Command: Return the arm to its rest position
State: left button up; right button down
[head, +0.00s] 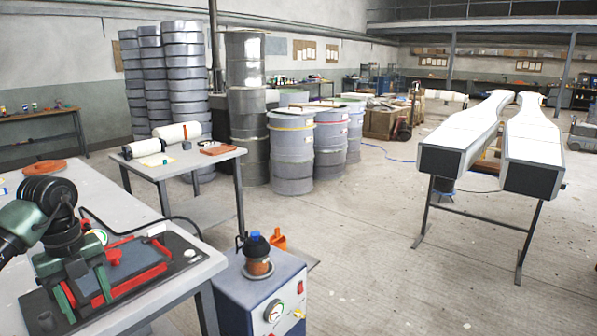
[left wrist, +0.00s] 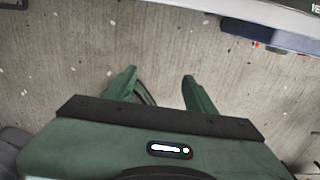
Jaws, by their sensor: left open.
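My left arm (head: 48,208), dark green and black, comes in from the left. In the head view its gripper (head: 84,291) appears in front of the dark mat on the near table. Its two green fingers are apart. In the left wrist view the fingers (left wrist: 159,80) are spread with nothing between them, and bare concrete floor shows beyond them. My right gripper is in neither view.
The near table (head: 82,176) carries a dark mat with red-edged parts (head: 130,262) and a gauge. A blue-grey cabinet (head: 262,285) with an orange-and-blue jar stands beside it. Drums (head: 291,150) and long white moulds (head: 470,130) stand farther off. Floor between them is clear.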

pick_arm(q)
jog(key=w+d+f+t+h, duration=0.1)
jog(key=w+d+f+h, duration=0.2)
jog(key=d+f+h, duration=0.6)
jog(key=w+d+f+t+h, duration=0.15)
jog(key=d+f, duration=0.45)
jog(key=d, duration=0.6)
notch_tip(320, 180, down, 15)
jog(key=w+d+n+t, duration=0.2)
jog(key=n+t, duration=0.6)
jog(key=n, duration=0.1)
jog(key=s+a+f+n+y, duration=0.45)
jog(key=s+f, duration=0.45)
jog(key=f, duration=0.3)
jog(key=s+a+f+n+y, duration=0.35)
jog(key=s+f+n, duration=0.25)
jog(key=s+f, duration=0.45)
jog(key=s+d+f+n+g+y, duration=0.1)
jog(key=s+f+g, duration=0.2)
jog(key=s, duration=0.8)
jog(key=s+d+f+n+g, duration=0.1)
jog(key=s+f+g, duration=0.2)
jog(key=s+f, duration=0.3)
jog(key=s+f+n+g+y+p, duration=0.1)
jog(key=s+f, duration=0.4)
jog(key=s, duration=1.1)
jog(key=shift+d+n+g+y, duration=0.4)
jog(key=shift+n+g, duration=0.15)
jog(key=shift+g, duration=0.7)
